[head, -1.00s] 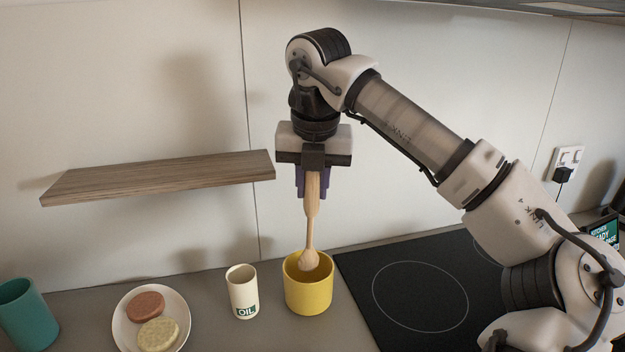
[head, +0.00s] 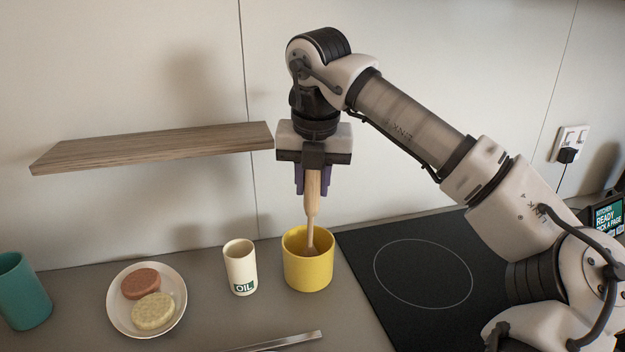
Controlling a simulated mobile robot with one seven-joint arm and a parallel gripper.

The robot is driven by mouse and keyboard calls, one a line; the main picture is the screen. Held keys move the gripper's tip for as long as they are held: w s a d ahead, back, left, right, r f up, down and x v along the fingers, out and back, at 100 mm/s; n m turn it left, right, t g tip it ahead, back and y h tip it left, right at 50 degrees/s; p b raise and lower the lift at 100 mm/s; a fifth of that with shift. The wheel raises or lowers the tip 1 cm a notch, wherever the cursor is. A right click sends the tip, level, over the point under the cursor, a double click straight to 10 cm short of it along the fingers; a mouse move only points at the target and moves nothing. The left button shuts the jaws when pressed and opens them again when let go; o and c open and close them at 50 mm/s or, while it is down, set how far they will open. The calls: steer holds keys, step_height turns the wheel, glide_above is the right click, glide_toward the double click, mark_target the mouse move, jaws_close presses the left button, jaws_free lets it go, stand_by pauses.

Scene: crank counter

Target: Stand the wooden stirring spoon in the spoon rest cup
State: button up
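The wooden spoon (head: 312,195) hangs upright, bowl end down, from my gripper (head: 313,186). The purple fingers are shut on the top of its handle. Its lower end is inside the mouth of the yellow cup (head: 308,271), which stands on the counter left of the hob. The spoon's bowl is hidden behind the cup's front wall, so I cannot tell whether it touches the bottom.
A cream OIL cup (head: 240,268) stands close left of the yellow cup. A plate (head: 177,314) with two round patties and a teal cup (head: 22,290) are farther left. A wooden shelf (head: 150,147) juts from the wall left of my gripper. The black hob (head: 420,270) is right.

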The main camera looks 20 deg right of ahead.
steer(key=o, duration=0.4)
steer(key=p+v, duration=0.8)
steer(key=v, duration=0.6)
steer(key=shift+p, duration=0.3)
steer(key=shift+w+f, duration=0.1)
